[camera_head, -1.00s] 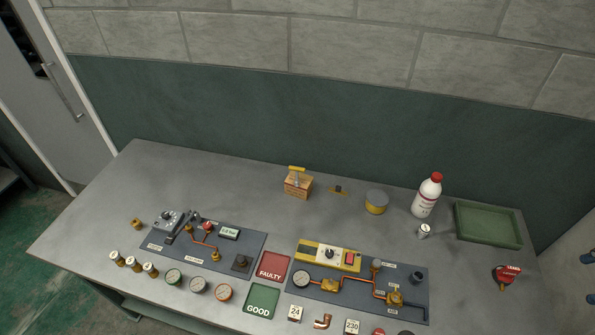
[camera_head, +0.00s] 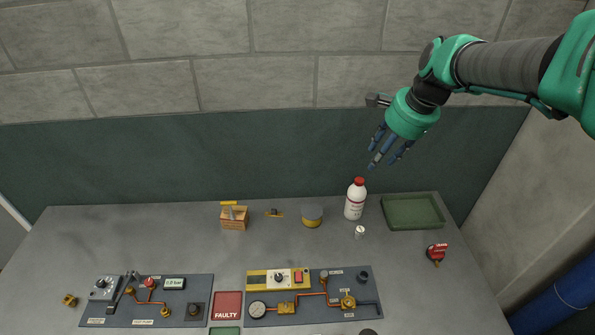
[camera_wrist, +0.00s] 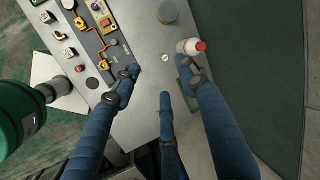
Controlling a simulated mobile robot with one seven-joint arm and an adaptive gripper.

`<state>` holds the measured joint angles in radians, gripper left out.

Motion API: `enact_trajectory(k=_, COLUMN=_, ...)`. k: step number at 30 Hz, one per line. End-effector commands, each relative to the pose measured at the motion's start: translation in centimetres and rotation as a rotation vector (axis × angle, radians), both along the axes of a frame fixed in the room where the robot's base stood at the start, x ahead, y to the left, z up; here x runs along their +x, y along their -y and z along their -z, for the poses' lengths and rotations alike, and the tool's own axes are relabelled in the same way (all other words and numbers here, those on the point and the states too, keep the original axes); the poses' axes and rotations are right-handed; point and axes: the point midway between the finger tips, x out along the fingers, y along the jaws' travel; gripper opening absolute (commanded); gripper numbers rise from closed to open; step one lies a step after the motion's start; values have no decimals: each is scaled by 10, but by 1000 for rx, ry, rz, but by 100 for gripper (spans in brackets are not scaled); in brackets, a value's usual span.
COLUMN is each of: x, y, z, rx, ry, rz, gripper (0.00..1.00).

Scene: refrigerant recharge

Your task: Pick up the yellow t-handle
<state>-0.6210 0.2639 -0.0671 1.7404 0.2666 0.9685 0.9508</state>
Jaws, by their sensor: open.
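The yellow t-handle (camera_head: 229,203) stands at the wooden block (camera_head: 234,221) at the back of the table, left of the middle. Its yellow bar is on top, with a grey shaft below it. My gripper (camera_head: 384,150) is high above the back right of the table, over the white bottle and green tray area, well to the right of the t-handle. Its blue fingers are spread, open and empty; they also show in the wrist view (camera_wrist: 160,80). I cannot make out the t-handle in the wrist view.
A small dark and yellow part (camera_head: 274,212), a yellow-grey tin (camera_head: 312,215), a white red-capped bottle (camera_head: 355,199) and a green tray (camera_head: 412,212) line the back.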

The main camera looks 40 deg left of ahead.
Motion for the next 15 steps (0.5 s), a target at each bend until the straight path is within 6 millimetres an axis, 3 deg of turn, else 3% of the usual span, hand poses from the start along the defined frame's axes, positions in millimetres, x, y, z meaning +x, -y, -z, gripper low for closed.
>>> enact_trajectory(k=1, x=0, y=-20, z=6, rx=1, ry=-19, rz=4, gripper=43)
enact_trajectory(k=8, x=-7, y=-102, z=34, rx=8, ry=-103, rz=49, gripper=43)
enact_trajectory(k=15, x=-27, y=-186, z=70, rx=5, ry=-189, rz=98, gripper=43)
